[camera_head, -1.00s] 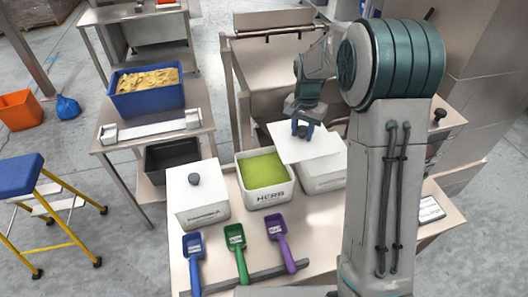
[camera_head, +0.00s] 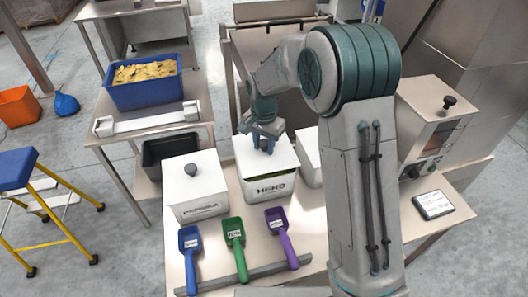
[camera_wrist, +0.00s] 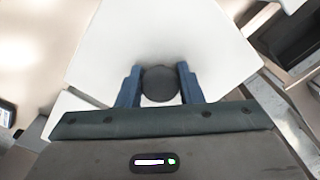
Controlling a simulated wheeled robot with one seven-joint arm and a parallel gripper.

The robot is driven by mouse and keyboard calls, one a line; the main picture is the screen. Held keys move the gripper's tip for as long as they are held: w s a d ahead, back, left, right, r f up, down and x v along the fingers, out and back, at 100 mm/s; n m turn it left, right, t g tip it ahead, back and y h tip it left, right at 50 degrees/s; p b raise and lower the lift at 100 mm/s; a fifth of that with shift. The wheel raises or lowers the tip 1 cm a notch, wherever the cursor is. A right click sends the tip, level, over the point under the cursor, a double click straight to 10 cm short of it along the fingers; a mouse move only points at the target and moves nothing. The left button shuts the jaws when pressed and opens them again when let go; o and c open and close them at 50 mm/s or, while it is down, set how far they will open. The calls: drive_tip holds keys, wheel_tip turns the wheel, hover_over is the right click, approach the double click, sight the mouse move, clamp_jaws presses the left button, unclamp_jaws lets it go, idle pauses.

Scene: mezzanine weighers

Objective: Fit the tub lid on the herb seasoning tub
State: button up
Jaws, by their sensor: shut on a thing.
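The herb seasoning tub (camera_head: 270,190) is a white tub with a HERB label on its front, standing on the steel table. The white square tub lid (camera_head: 281,158) is over it, and a thin strip of green seasoning shows between lid and tub at the right front. The lid looks slightly tilted or raised there; whether it touches the rim elsewhere is hidden. My gripper (camera_head: 262,143) is shut on the lid's dark knob. In the wrist view the knob (camera_wrist: 160,84) sits between the blue fingers, with the white lid (camera_wrist: 160,35) spread beyond it.
A lidded white tub (camera_head: 198,205) stands close on the left, and another white tub (camera_head: 308,160) on the right, partly hidden by my arm. Blue (camera_head: 190,255), green (camera_head: 234,245) and purple (camera_head: 281,235) scoops lie in front. A weigher (camera_head: 437,125) stands at right.

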sight(264, 143)
drive_tip(key=shift+f+b, duration=0.3)
drive_tip(key=shift+f, duration=0.85)
drive_tip(key=shift+f, duration=0.2)
drive_tip(key=o, duration=1)
drive_tip(key=shift+r, duration=0.1)
wheel_tip(264, 143, up, 12)
drive_tip(key=p, duration=0.7)
drive_tip(key=shift+r, duration=0.1)
drive_tip(key=shift+d+r, duration=0.1)
